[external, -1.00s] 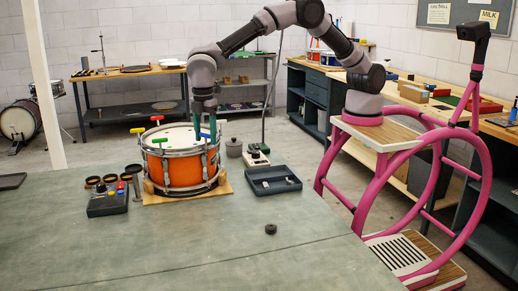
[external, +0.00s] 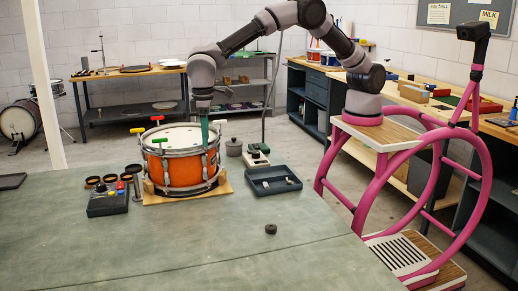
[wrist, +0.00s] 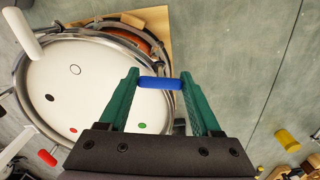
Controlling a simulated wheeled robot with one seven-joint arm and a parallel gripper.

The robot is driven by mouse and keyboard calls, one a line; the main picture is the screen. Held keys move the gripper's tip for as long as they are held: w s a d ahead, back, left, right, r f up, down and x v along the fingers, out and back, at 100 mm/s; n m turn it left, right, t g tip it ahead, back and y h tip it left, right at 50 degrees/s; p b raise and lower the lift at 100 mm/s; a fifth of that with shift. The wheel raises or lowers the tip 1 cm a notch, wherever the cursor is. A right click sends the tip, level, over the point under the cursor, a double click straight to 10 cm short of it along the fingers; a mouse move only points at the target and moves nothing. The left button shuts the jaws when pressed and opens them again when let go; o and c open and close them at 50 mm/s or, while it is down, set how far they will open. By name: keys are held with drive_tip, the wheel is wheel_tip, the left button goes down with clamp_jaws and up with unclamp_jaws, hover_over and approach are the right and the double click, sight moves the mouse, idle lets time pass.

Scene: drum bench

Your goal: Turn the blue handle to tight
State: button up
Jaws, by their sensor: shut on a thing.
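The orange drum (external: 184,173) stands upright on a wooden base on the bench. The blue handle (wrist: 160,83) lies between my green fingertips at the drum's rim in the wrist view. My gripper (wrist: 160,84) points down and is shut across the two ends of the handle. In the external view my gripper (external: 205,144) is at the right side of the drum's rim, and the fingers hide the blue handle. The white drumhead (wrist: 95,85) carries coloured dots near its edge, including a green and a red one.
Other handles stand around the rim: green (external: 137,130), red (external: 157,118) and yellow (external: 160,140). A dark tray (external: 272,188) is right of the drum, a dark box with knobs (external: 103,204) left. A small dark puck (external: 270,229) lies in front; the front bench is otherwise clear.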

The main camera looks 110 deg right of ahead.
drive_tip(key=m, duration=0.4)
drive_tip(key=shift+m, duration=0.3)
drive_tip(key=m, duration=0.3)
drive_tip(key=shift+w+m, duration=0.1)
drive_tip(key=shift+m, duration=0.2)
drive_tip(key=m, duration=0.4)
drive_tip(key=shift+m, duration=0.3)
drive_tip(key=m, duration=0.3)
drive_tip(key=shift+m, duration=0.3)
drive_tip(key=m, duration=0.4)
drive_tip(key=shift+m, duration=0.3)
drive_tip(key=m, duration=0.3)
drive_tip(key=shift+m, duration=0.3)
drive_tip(key=m, duration=0.4)
drive_tip(key=shift+r+m, duration=0.1)
drive_tip(key=shift+m, duration=2)
